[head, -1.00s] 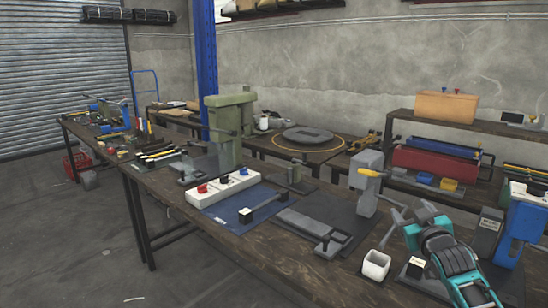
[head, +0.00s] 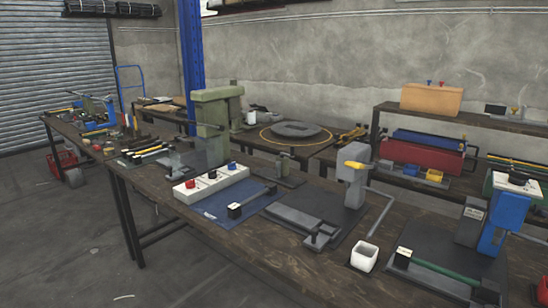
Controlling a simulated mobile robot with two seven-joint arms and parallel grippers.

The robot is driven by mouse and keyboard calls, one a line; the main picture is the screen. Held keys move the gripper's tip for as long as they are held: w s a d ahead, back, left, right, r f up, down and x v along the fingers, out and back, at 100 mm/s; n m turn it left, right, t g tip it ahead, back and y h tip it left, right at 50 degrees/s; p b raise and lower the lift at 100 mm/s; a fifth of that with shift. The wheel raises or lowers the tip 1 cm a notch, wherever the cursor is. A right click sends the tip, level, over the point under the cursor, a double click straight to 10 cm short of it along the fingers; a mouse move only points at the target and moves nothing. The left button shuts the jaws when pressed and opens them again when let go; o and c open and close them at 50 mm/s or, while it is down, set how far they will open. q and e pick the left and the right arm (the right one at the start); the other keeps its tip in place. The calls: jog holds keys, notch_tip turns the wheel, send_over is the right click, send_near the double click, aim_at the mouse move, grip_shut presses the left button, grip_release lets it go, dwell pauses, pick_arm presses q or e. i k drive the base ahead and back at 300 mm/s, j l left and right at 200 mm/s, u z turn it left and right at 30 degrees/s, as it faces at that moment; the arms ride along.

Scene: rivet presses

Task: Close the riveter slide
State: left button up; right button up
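Several presses stand on the long dark workbench (head: 265,255); I cannot tell which one the task means. A grey press (head: 354,182) with a yellow-gripped lever (head: 358,165) stands right of the middle. A flat grey slide (head: 298,218) lies on its dark base plate, with a small handle block (head: 318,239) at the front end. A blue press (head: 508,220) stands at the right; a green bar (head: 446,270) with a white-topped end block (head: 403,255) lies before it. A green press (head: 213,125) stands farther back. Neither of my grippers is in view.
A white box with coloured knobs (head: 211,183) and a blue mat (head: 238,207) lie left. The floor in front at left (head: 70,235) is clear.

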aim_at(464, 293)
jog(key=z, duration=1.25)
